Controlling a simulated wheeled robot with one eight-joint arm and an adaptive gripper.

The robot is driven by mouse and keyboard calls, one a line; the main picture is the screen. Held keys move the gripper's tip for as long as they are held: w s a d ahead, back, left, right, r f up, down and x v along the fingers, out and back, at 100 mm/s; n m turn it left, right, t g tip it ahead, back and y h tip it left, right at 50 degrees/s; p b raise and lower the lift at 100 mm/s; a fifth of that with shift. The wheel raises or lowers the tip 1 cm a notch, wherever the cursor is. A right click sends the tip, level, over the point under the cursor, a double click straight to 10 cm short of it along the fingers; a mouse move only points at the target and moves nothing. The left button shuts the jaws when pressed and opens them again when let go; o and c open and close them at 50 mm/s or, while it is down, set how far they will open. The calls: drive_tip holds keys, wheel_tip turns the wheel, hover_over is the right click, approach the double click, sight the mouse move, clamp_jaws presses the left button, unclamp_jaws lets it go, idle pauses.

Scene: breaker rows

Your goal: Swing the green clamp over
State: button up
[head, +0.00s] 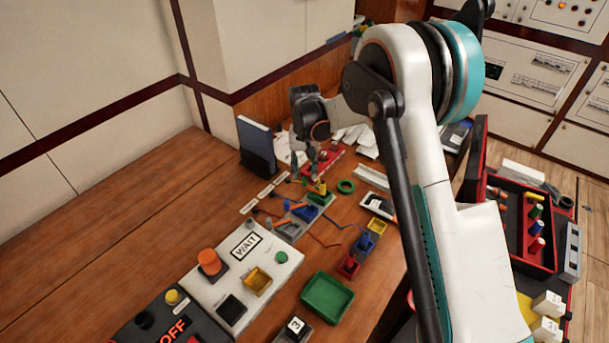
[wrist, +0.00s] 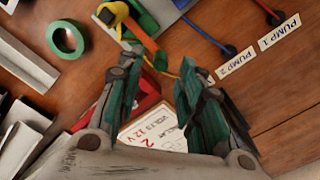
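The green clamp (head: 321,198) sits in a row on the table, beside a blue clamp (head: 304,212). In the wrist view the green clamp (wrist: 146,20) is at the top edge, partly cut off. An orange lever (wrist: 141,37) runs from it toward my gripper and ends in a small green tip (wrist: 160,61). My gripper (wrist: 158,64) is open, and the lever's green tip appears between its fingertips; I cannot tell whether they touch it. In the head view my gripper (head: 318,181) points down just behind the green clamp.
A green ring (head: 346,186) lies to the right of the clamp. A red block (head: 326,158) stands behind it. Wires and the PUMP 1 and PUMP 2 labels (wrist: 279,32) are nearby. A WAIT panel (head: 244,245) and a green tray (head: 327,298) stand in front. The table's left is clear.

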sight(305, 177)
wheel_tip(305, 177, up, 8)
drive_tip(key=shift+r, duration=0.25)
idle(0.4)
drive_tip(key=s+d+r+t, duration=0.3)
drive_tip(key=s+d+r, duration=0.9)
drive_tip(key=s+r, duration=0.4)
drive_tip(key=s+d+f+t, duration=0.1)
drive_tip(key=s+d+t, duration=0.1)
drive_tip(key=s, duration=0.7)
drive_tip(key=s+d+t, duration=0.2)
drive_tip(key=s+d, duration=0.3)
drive_tip(key=s, duration=0.5)
drive_tip(key=shift+f+n, duration=0.3)
drive_tip(key=shift+f, duration=0.1)
drive_tip(key=shift+a, duration=0.1)
